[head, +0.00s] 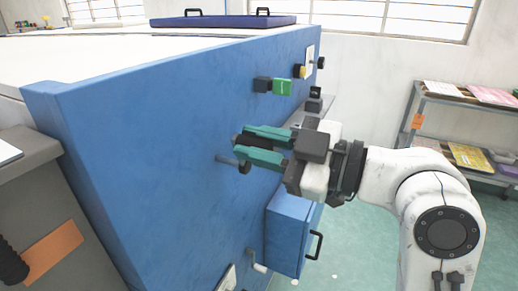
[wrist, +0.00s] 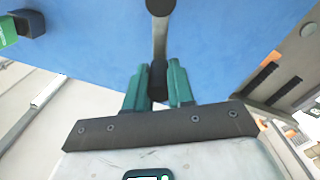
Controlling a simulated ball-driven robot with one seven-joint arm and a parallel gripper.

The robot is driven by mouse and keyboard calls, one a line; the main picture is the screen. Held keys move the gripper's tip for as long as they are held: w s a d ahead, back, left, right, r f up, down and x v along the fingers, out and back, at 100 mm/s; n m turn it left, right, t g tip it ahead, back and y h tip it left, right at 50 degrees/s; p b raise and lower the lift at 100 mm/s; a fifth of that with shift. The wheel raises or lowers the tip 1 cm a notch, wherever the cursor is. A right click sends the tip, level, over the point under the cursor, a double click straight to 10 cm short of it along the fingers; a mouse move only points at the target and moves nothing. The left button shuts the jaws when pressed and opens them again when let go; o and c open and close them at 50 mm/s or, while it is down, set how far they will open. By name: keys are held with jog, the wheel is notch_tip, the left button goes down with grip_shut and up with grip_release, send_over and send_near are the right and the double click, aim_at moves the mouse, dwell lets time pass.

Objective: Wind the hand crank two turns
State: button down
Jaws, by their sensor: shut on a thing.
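The hand crank sticks out of the blue front panel (head: 150,130) of a large machine. Its grey shaft (head: 226,160) and dark hub (head: 244,168) show in the head view just below and left of my fingers. In the wrist view the grey crank arm (wrist: 160,42) runs from the dark round hub (wrist: 160,6) down to the black handle (wrist: 158,78). My gripper (wrist: 158,88) is shut on that handle, one green finger on each side. In the head view my gripper (head: 246,143) hides most of the crank arm.
A blue cabinet (head: 288,232) with a black pull handle juts out below. A grey shelf rack (head: 450,102) stands at the right wall. Green floor (head: 355,260) lies open between them.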

jog(key=shift+f, duration=0.1)
jog(key=c, duration=1)
grip_release()
jog(key=shift+o, duration=0.2)
jog(key=b+v, duration=0.1)
jog(key=v, duration=0.9)
jog(key=shift+d, duration=0.4)
jog(key=shift+s, duration=0.15)
